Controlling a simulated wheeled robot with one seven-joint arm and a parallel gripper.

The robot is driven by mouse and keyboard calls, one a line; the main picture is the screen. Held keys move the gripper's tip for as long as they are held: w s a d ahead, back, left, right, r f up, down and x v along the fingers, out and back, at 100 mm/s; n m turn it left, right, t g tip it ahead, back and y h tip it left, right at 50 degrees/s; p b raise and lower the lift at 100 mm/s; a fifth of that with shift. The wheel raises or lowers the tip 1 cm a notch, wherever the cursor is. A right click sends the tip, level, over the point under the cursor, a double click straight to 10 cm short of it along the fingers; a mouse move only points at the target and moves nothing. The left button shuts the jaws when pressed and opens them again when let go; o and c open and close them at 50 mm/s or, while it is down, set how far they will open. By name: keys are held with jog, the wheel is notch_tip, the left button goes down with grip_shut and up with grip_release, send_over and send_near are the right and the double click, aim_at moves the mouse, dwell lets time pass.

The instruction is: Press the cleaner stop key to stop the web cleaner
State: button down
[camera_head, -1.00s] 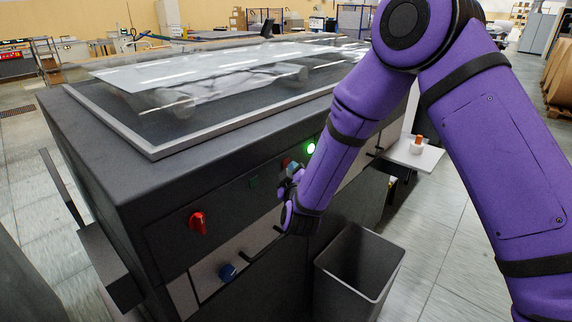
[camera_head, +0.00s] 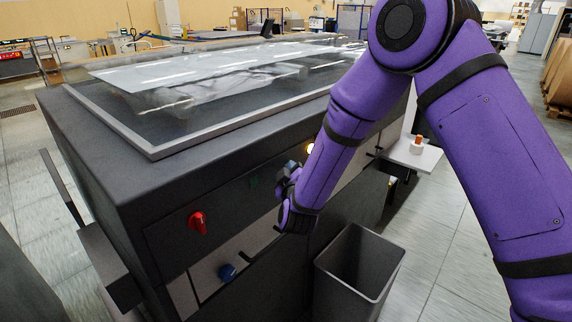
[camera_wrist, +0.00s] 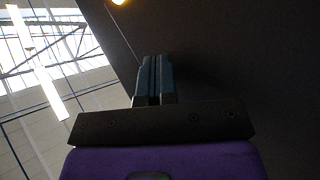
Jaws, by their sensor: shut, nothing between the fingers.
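The web cleaner is a dark grey machine (camera_head: 130,175) with a glass top. Its front panel carries a dark green key (camera_head: 253,182) and a lamp (camera_head: 310,147), now glowing warm yellow-white. The lamp also shows at the top edge of the wrist view (camera_wrist: 119,2). My gripper (camera_head: 289,170) is shut and empty, its fingertips at the panel just left of the lamp. In the wrist view the closed fingers (camera_wrist: 155,65) point at the dark panel.
A red rotary knob (camera_head: 197,223) and a blue knob (camera_head: 227,272) sit lower left on the machine front. An open grey bin (camera_head: 352,280) stands on the floor below my forearm. A small white shelf (camera_head: 420,156) with an orange-and-white item is to the right.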

jog(key=shift+s+d, duration=0.55)
jog(key=shift+d, duration=0.1)
jog(key=shift+d, duration=0.1)
jog(key=shift+s+d, duration=0.8)
jog(key=shift+d, duration=0.15)
jog(key=shift+s+d, duration=0.75)
jog(key=shift+d, duration=0.2)
